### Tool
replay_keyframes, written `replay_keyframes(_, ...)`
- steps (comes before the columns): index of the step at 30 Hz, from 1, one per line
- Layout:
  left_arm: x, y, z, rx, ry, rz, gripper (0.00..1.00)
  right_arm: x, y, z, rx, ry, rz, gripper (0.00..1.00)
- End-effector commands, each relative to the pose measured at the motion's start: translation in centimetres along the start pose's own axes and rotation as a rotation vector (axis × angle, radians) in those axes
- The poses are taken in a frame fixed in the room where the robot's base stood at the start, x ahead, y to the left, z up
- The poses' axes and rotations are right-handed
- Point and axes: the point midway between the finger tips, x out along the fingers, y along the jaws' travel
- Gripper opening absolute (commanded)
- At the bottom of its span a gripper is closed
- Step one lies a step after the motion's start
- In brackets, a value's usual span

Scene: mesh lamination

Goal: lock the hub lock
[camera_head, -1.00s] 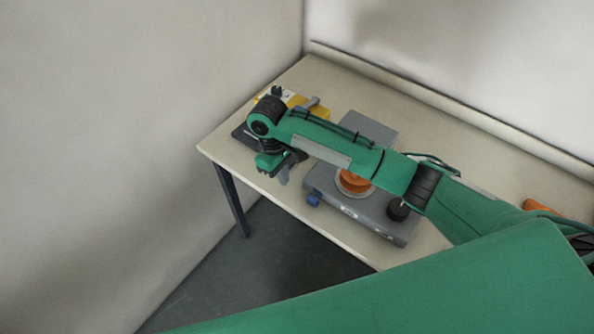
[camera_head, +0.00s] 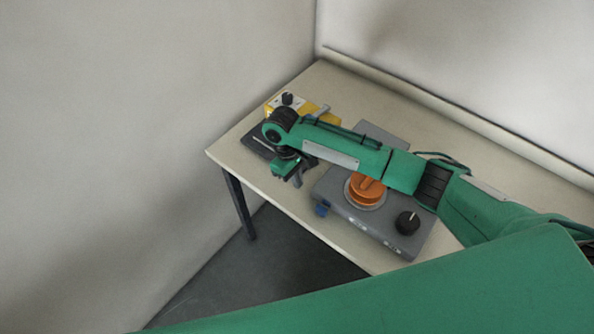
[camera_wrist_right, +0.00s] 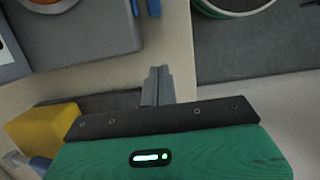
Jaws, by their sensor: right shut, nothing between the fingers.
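The grey machine (camera_head: 345,222) stands on the table with an orange round hub part (camera_head: 366,188) on top. A small blue tab (camera_head: 321,210) sits at its left front corner; I cannot tell for certain which part is the hub lock. In the right wrist view a blue part (camera_wrist_right: 153,8) shows at the top, beside the grey body (camera_wrist_right: 90,50). My right gripper (camera_head: 299,180) is left of the machine, apart from the blue tab. Its fingers (camera_wrist_right: 157,83) are shut with nothing between them. My left gripper is out of view.
A black knob (camera_head: 407,222) sits on the machine's right front. The table's front edge is close to the gripper, with dark floor (camera_head: 275,240) beyond.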

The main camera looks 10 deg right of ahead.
Motion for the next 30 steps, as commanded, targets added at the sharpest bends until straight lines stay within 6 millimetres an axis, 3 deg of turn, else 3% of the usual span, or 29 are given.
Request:
replay_keyframes(7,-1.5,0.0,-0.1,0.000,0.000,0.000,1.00,5.2,0.0,0.2,0.001,-0.004,0.001,0.00)
replay_keyframes(9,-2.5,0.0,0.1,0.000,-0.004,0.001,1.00,5.0,0.1,1.6,0.000,-0.002,0.001,0.00)
replay_keyframes(15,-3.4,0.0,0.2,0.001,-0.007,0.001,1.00,5.6,0.0,3.5,0.000,0.000,0.001,0.00)
replay_keyframes(30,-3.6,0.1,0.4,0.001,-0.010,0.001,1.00,5.9,0.0,4.0,0.000,0.000,0.000,0.00)
